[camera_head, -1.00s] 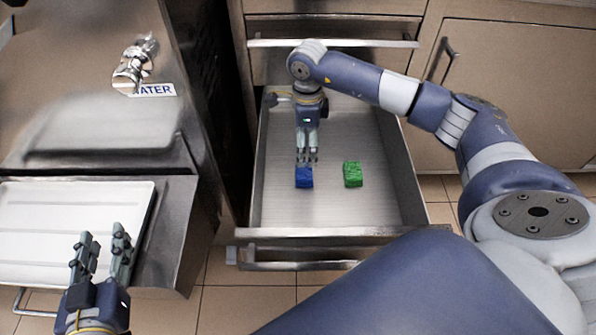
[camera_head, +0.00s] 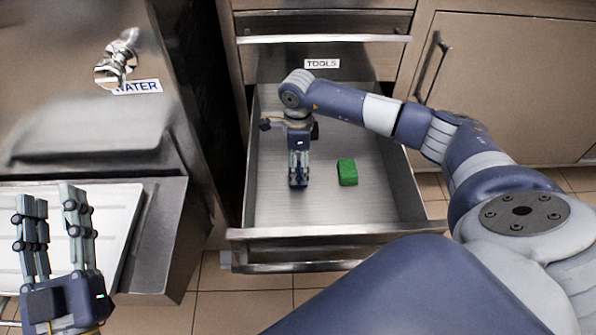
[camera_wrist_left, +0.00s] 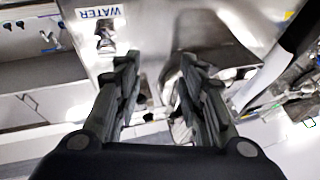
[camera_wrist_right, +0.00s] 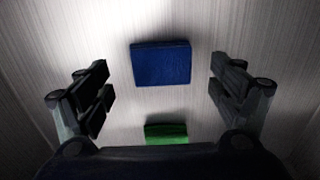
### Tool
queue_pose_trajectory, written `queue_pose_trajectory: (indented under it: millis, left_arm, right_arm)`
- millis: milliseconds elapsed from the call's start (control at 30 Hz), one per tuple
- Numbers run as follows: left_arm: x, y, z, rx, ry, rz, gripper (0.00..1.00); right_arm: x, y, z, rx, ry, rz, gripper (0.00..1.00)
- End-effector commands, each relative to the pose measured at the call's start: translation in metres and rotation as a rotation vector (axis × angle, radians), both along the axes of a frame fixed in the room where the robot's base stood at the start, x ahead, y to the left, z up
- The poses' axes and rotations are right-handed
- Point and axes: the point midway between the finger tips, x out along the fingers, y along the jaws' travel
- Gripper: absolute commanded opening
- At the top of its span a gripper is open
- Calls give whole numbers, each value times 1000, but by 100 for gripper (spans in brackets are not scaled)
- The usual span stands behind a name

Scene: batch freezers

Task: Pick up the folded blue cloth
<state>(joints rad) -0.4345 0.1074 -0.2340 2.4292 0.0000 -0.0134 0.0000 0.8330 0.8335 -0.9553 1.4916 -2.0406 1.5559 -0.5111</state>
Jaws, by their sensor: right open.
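The folded blue cloth (camera_wrist_right: 161,64) lies flat on the drawer floor in the right wrist view, ahead of and between the fingers. In the head view it is hidden behind my right gripper (camera_head: 298,178). That gripper is above the cloth, pointing down into the drawer, and is open and empty; in its wrist view the fingers (camera_wrist_right: 163,97) are spread wide, not touching the cloth. My left gripper (camera_head: 54,232) is open and empty over the white tray at the left; its fingers also show apart in the left wrist view (camera_wrist_left: 157,105).
A green folded cloth (camera_head: 347,172) lies in the open drawer (camera_head: 385,200), right of my right gripper. The drawer walls surround that gripper. A white tray (camera_head: 112,225) and a machine with a tap (camera_head: 117,62) and WATER label (camera_head: 137,86) stand at the left.

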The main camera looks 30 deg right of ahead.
Motion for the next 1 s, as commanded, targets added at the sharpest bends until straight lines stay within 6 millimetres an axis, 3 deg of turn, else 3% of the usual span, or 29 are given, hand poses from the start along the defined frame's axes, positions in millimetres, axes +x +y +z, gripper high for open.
queue_pose_trajectory:
  millis: [300,600,833,1000]
  left_arm:
    - [-18,0,33,-54,-190,-11,37]
    - [-20,1,36,-58,-206,-11,37]
    - [-20,1,36,-58,-205,-11,37]
    - [-20,1,35,-58,-204,-11,37]
  right_arm:
    - [0,0,-24,1,0,-1,86]
    - [0,0,-25,0,0,-1,86]
    - [0,0,-25,0,0,-1,39]
    - [0,0,-25,0,0,-1,39]
